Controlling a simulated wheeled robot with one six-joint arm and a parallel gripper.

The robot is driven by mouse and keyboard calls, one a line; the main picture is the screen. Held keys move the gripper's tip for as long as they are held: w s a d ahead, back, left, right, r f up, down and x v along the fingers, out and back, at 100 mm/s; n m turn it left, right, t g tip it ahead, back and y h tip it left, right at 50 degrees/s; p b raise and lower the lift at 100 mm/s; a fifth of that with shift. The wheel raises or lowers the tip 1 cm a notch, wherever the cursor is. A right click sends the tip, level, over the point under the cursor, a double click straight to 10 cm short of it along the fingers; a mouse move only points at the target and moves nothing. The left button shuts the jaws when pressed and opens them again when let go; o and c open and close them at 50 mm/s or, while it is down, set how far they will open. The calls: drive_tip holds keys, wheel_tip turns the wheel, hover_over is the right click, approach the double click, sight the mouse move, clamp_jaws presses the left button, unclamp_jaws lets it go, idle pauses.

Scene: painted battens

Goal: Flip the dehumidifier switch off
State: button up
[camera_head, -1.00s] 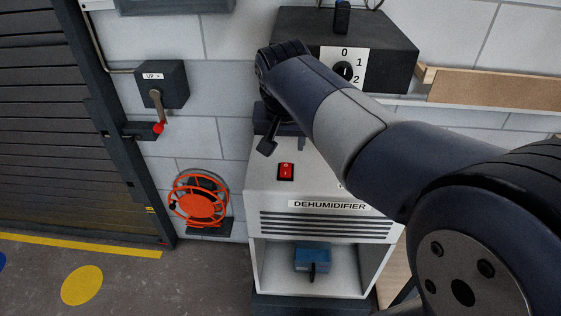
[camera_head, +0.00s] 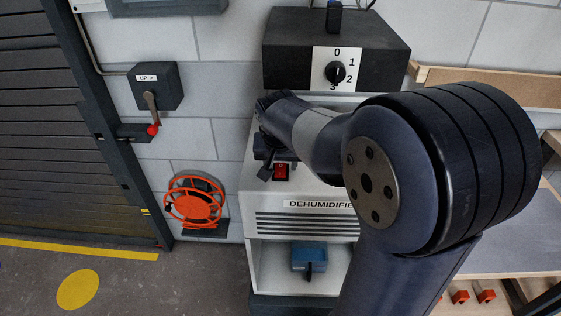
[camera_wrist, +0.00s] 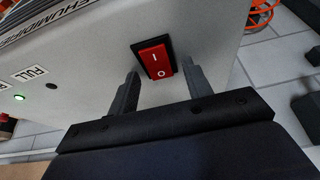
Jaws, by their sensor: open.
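The dehumidifier (camera_head: 270,225) is a white cabinet with a dark louvred front, standing against the block wall. Its red rocker switch (camera_head: 281,171) sits on the top face near the front, and shows large in the wrist view (camera_wrist: 155,58) with I and O marks. A green lamp (camera_wrist: 19,98) is lit on the same panel. My gripper (camera_head: 281,173) is at the switch in the head view, partly hidden by my arm. In the wrist view my gripper (camera_wrist: 160,85) is open, its two fingers on either side of the switch's O end. I cannot tell whether they touch the panel.
A dark box with a numbered dial (camera_head: 335,72) is mounted above the dehumidifier. A lever box marked UP (camera_head: 156,88) and an orange reel (camera_head: 193,205) are on the wall to the left. A blue bin (camera_head: 309,256) sits in the cabinet's lower opening. A workbench (camera_head: 510,235) stands at right.

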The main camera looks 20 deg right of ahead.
drive_tip(key=c, duration=1)
drive_tip(key=p, duration=0.1)
drive_tip(key=g+p, duration=0.1)
drive_tip(key=p, duration=0.1)
drive_tip(key=shift+w+d+r, duration=0.1)
drive_tip(key=shift+w+r, duration=0.1)
drive_tip(key=shift+r, duration=0.15)
drive_tip(key=shift+w+g+y+p, duration=0.15)
drive_tip(key=shift+g+y+p, duration=0.15)
drive_tip(key=shift+g+p, duration=0.55)
drive_tip(key=shift+f+p, duration=0.25)
drive_tip(key=shift+p, duration=0.4)
drive_tip(key=o, duration=1)
drive_tip(key=shift+f, duration=0.1)
